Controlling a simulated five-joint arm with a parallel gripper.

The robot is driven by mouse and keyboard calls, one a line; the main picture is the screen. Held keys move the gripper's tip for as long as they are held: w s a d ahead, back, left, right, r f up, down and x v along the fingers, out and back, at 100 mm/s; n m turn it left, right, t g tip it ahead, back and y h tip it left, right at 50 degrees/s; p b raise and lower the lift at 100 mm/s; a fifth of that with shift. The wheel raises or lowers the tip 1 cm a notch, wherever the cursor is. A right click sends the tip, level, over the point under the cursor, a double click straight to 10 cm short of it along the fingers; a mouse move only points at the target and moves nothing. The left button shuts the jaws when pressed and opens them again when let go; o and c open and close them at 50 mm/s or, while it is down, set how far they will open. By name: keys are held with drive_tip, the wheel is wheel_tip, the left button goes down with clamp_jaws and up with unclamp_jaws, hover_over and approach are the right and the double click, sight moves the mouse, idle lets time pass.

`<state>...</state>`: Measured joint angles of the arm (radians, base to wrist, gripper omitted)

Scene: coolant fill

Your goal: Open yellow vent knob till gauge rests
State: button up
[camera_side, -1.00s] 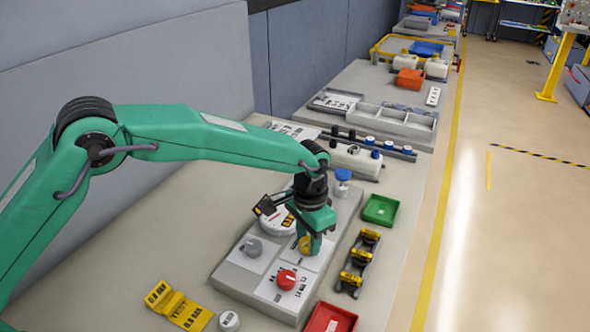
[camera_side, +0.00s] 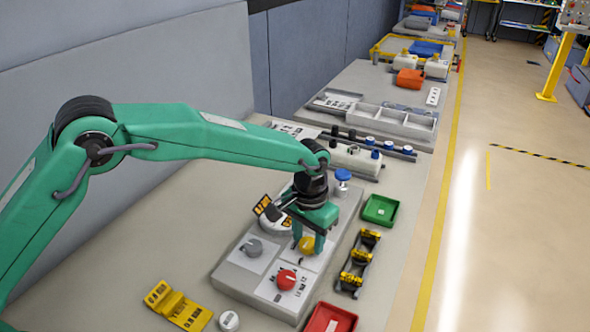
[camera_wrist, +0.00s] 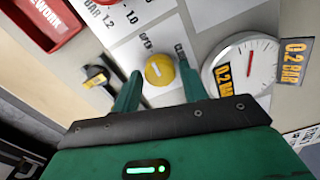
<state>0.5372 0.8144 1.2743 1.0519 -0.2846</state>
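The yellow vent knob (camera_side: 306,245) is on the grey panel, under my gripper (camera_side: 308,238). In the wrist view the yellow knob (camera_wrist: 159,70) sits between the tips of my gripper (camera_wrist: 160,72), with gaps on both sides. The fingers are open and straddle it. "OPEN" is printed at its upper left, and other lettering at its right is partly hidden. The white gauge (camera_wrist: 244,67) with a red needle is to the right in the wrist view, with "0.2 BAR" tags. In the side view the gauge (camera_side: 276,225) is partly hidden by my gripper.
The panel also holds a red knob (camera_side: 286,279), a grey knob (camera_side: 254,246) and a blue-capped fitting (camera_side: 342,180). A green tray (camera_side: 380,209), a rack of yellow-and-black pieces (camera_side: 359,263) and a red tray (camera_side: 331,318) stand at the right. A yellow stand (camera_side: 178,304) is in front.

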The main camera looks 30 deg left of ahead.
sight(308, 241)
drive_tip(key=shift+o, duration=0.9)
drive_tip(key=shift+r, duration=3.85)
drive_tip(key=shift+r, duration=0.1)
